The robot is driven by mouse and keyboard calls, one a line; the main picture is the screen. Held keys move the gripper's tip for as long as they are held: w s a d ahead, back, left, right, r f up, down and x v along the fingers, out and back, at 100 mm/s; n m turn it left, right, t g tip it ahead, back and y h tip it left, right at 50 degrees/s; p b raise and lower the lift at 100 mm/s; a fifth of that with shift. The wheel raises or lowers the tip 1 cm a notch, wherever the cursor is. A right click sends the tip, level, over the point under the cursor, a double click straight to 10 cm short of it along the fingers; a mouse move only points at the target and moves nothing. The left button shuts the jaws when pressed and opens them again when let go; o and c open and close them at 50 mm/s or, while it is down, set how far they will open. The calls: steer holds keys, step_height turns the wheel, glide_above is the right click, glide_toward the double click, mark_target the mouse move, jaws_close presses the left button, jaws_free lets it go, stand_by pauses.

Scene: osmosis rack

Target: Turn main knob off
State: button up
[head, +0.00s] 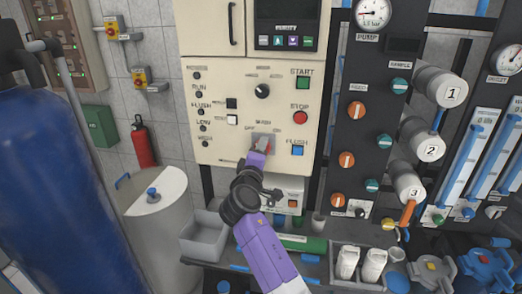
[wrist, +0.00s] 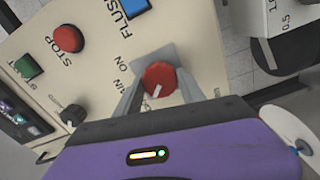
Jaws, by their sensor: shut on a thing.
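The main knob is a round red knob with a white pointer mark on a grey plate, low on the cream control panel (head: 215,122). In the wrist view the red main knob (wrist: 158,77) sits between the two grey fingers of my gripper (wrist: 156,92), which is shut on it. The white mark slants toward the lower left of that view. The label MAIN ON is partly visible beside the plate. In the head view my gripper (head: 262,146) reaches up to the knob and covers part of it.
Near the knob are the red STOP button (head: 300,117), the green START button (head: 302,82) and the blue FLUSH button (head: 297,150). A black knob (head: 262,91) is above. Orange and teal valve knobs stand right. A grey bin (head: 205,233) is below.

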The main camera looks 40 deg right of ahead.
steer(key=shift+f, duration=0.1)
stand_by(0.3)
steer(key=o, duration=1.4)
steer(key=shift+c, duration=0.2)
steer(key=shift+a, duration=0.1)
steer(key=b+v, duration=0.1)
steer(key=v, duration=0.6)
steer(key=shift+s+a+b, duration=0.25)
steer(key=shift+a+b, duration=0.05)
steer(key=shift+b, duration=0.1)
